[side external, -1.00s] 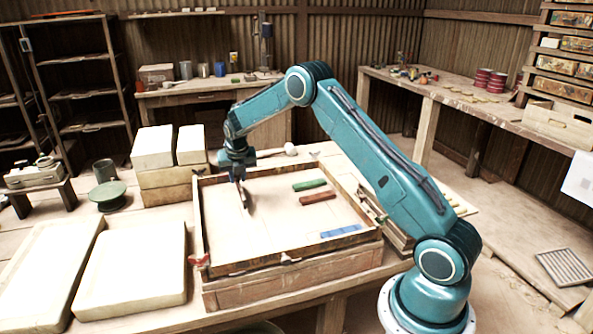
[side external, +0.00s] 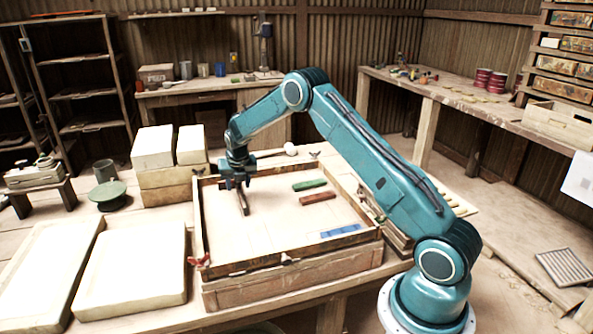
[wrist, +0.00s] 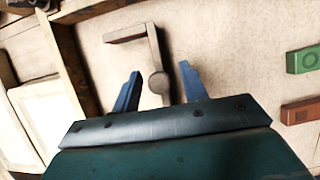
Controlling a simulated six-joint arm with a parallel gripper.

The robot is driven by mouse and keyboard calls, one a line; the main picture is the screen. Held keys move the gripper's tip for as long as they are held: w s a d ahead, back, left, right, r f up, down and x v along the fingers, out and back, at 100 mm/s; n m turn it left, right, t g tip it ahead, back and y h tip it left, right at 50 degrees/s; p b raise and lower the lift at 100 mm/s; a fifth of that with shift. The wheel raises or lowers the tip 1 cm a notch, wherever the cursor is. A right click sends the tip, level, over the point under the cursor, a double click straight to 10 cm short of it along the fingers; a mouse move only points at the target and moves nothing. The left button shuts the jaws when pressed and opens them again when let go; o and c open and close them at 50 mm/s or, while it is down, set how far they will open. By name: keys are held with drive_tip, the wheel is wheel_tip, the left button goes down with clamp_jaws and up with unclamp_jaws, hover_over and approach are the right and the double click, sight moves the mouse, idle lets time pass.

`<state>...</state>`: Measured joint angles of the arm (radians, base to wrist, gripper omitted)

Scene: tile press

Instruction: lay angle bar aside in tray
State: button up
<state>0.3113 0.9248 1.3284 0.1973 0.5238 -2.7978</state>
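The angle bar (wrist: 155,55) is a brown L-shaped piece with a round knob at its near end. In the wrist view it lies on the pale floor of a wooden-walled tray (wrist: 70,55). In the side view the bar (side external: 243,204) shows as a thin dark strip near the left of the tray (side external: 270,265). My gripper (wrist: 160,72) is open, with its blue fingers on either side of the bar's knob end and a gap on both sides. In the side view my gripper (side external: 236,184) is over the bar; its exact height is unclear.
A green block (side external: 309,185), a red-brown block (side external: 318,198) and a blue strip (side external: 341,231) lie in the tray's right half. Its middle is clear. Pale slabs (side external: 130,270) lie to the left; pale blocks (side external: 153,147) stand behind them.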

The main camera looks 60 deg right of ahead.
sight(241, 197)
drive_tip(key=shift+r, duration=0.1)
drive_tip(key=v, duration=1.2)
drive_tip(key=shift+w+r, duration=0.1)
idle(0.5)
drive_tip(key=s+a+r+m+t+y, duration=0.1)
drive_tip(key=s+a+r+m, duration=1.2)
drive_tip(key=s+r, duration=0.25)
drive_tip(key=s+a+f+m+y, duration=0.1)
drive_tip(key=s+a+m, duration=0.3)
drive_tip(key=s+m, duration=0.3)
drive_tip(key=s+a+f+m+t+y, duration=0.1)
drive_tip(key=s+a+m, duration=0.2)
drive_tip(key=s+m, duration=0.4)
drive_tip(key=s, duration=0.9)
drive_tip(key=shift+a+f, duration=0.15)
drive_tip(key=shift+a, duration=0.2)
